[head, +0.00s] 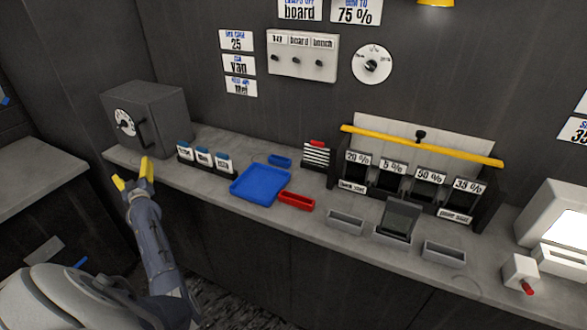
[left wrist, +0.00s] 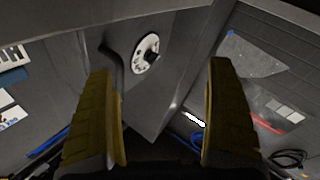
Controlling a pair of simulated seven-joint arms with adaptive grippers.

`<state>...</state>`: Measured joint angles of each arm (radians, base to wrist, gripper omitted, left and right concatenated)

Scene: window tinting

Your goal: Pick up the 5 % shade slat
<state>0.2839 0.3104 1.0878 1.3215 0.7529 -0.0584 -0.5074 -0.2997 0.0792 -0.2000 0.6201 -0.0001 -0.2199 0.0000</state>
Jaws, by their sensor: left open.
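The 5 % shade slat (head: 388,186) is a dark panel in the rack at the right of the bench, under the label reading 5 %. It stands between the slots labelled 20 % and 50 %. A yellow bar (head: 420,146) runs across the top of the rack. My left gripper (head: 134,174), with yellow fingers, is open and empty near the bench's left end, in front of the grey safe and far from the rack. In the left wrist view its two fingers (left wrist: 162,120) are spread wide with nothing between them. My right gripper is not in view.
The grey safe (head: 147,117) with a dial stands at the left. A blue tray (head: 261,183), a red tray (head: 297,200) and small labelled holders (head: 204,158) lie between. Grey bins (head: 346,221) and a dark stand (head: 399,218) sit before the rack. A white device (head: 555,232) stands far right.

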